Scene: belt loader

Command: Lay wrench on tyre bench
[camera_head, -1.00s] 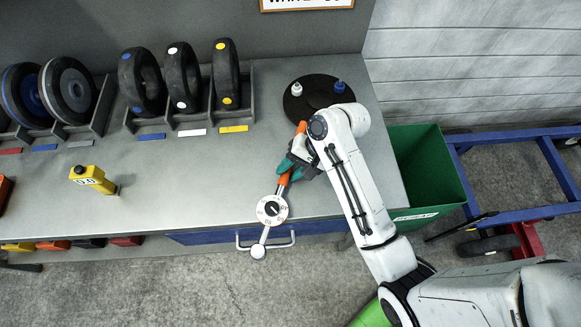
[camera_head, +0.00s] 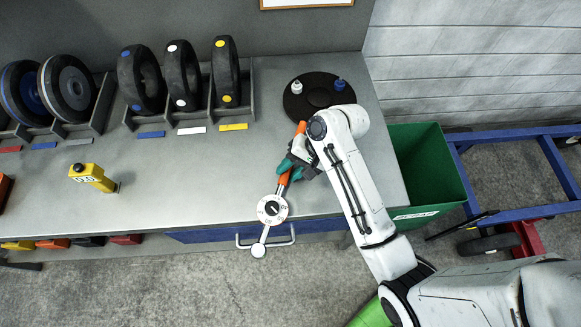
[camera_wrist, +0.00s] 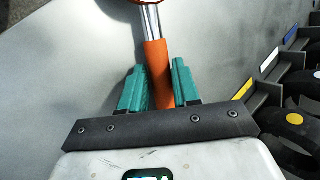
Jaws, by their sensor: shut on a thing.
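The wrench has an orange handle, a round white dial (camera_head: 272,209) and a small round end. My gripper (camera_head: 286,166), with teal fingers, is shut on its orange handle. In the head view the wrench lies over the front edge of the grey tyre bench (camera_head: 200,215), its round end past the edge above the floor. I cannot tell whether it touches the bench top. In the wrist view the orange handle (camera_wrist: 156,65) stands between the teal fingers (camera_wrist: 158,88), and a metal shaft runs up to an orange ring. The dial is cut off there.
Several tyres (camera_head: 180,78) stand in racks along the back of the bench. A black round plate (camera_head: 315,98) with two small bottles lies at the back right. A yellow device (camera_head: 92,177) stands at the left. A green bin (camera_head: 430,170) is right of the bench. The bench middle is clear.

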